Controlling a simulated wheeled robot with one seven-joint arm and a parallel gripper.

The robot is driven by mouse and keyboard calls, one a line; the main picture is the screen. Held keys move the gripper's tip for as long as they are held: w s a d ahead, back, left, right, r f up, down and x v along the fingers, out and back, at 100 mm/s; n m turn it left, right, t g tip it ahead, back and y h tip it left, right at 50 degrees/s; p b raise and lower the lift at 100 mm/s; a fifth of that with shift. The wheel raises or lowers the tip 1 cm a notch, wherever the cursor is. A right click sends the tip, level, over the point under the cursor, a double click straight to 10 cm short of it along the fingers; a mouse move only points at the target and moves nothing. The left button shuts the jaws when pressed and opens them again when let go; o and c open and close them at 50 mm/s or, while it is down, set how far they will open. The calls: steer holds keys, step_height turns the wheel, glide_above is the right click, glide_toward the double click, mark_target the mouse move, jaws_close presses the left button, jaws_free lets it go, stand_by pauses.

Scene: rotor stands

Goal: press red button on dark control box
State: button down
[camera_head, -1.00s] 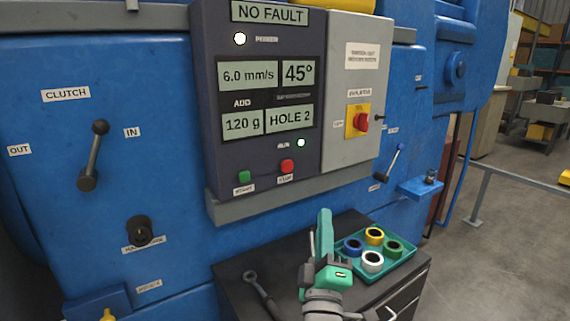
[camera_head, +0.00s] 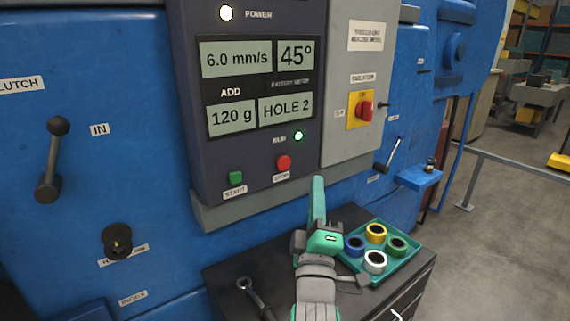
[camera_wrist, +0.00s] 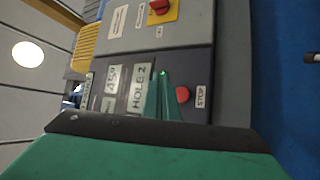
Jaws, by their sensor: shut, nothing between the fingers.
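The dark control box (camera_head: 210,155) is on the blue machine, with display panels reading 6.0 mm/s, 45°, 120 g and HOLE 2. Its red button (camera_head: 284,162), labelled STOP, is at the lower right of the dark face, right of a green START button (camera_head: 235,178). My gripper (camera_head: 318,182) is shut and empty, its tip pointing up, below and right of the red button in the head view. Contact is not visible.
A grey panel with a red rotary switch (camera_head: 366,110) adjoins the box on the right. A grey ledge (camera_head: 225,215) runs under the box. A dark cabinet holds a teal tray (camera_head: 368,280) of coloured rings and a wrench (camera_head: 250,292).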

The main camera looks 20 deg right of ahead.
steer(key=w+a, duration=0.3)
steer(key=w, duration=0.5)
stand_by(2.2)
steer(key=shift+w+a, duration=0.2)
steer(key=shift+w, duration=0.25)
steer(key=shift+w+a, duration=0.1)
steer(key=shift+w, duration=0.2)
stand_by(0.6)
steer(key=shift+s, duration=0.15)
steer(key=shift+s+d, duration=0.3)
steer(key=shift+s, duration=0.4)
steer(key=shift+s+d, duration=0.3)
steer(key=shift+s, duration=0.45)
steer(key=shift+s+d, duration=0.25)
steer(key=shift+s, duration=0.55)
steer(key=shift+s+d, duration=0.3)
steer(key=shift+s, duration=0.45)
